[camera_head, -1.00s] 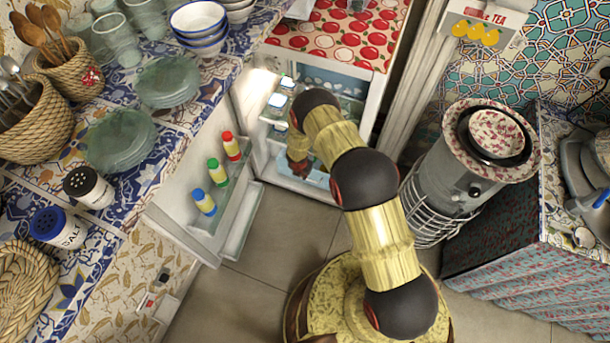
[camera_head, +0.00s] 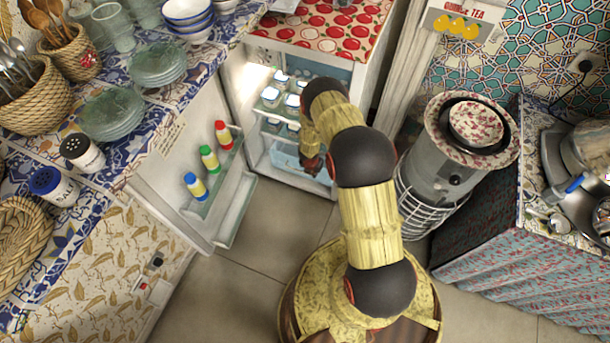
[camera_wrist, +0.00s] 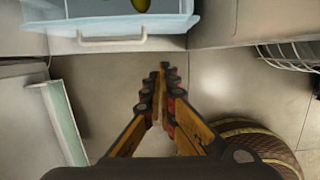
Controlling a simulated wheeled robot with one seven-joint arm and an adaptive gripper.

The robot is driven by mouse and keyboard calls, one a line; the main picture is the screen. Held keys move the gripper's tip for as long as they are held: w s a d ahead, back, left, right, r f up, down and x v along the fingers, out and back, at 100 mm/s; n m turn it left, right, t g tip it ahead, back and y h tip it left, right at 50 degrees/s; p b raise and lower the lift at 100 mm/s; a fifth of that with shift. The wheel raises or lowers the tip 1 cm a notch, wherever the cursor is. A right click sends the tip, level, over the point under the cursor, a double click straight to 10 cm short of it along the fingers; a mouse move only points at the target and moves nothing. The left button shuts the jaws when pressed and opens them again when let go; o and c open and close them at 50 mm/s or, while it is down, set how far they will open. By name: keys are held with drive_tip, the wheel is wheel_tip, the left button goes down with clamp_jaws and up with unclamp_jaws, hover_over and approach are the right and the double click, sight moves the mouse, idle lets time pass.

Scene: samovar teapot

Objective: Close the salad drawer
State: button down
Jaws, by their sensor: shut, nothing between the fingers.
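The salad drawer is a light blue, see-through bin (camera_wrist: 160,24) with a white bar handle (camera_wrist: 112,40) in the wrist view. It sits low in the open fridge and seems to stick out a little over the fridge's bottom edge. Something yellow-green lies inside it. In the head view the drawer (camera_head: 285,157) shows to the left of my arm's end, partly hidden by the arm. My gripper (camera_wrist: 164,68) is shut and empty, its tips just below and right of the handle in the wrist picture, apart from the drawer as far as I can see.
The fridge door (camera_head: 190,165) stands open on the left, with several bottles on its shelf. Jars stand on the fridge shelves (camera_head: 275,110). A metal heater (camera_head: 445,165) with a wire guard stands to the right. The tiled floor (camera_head: 270,230) before the fridge is clear.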

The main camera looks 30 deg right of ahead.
drive_tip(key=w+d+f+b, duration=0.4)
drive_tip(key=d+f+b, duration=0.1)
drive_tip(key=f, duration=0.4)
drive_tip(key=shift+f+b, duration=0.35)
idle(0.4)
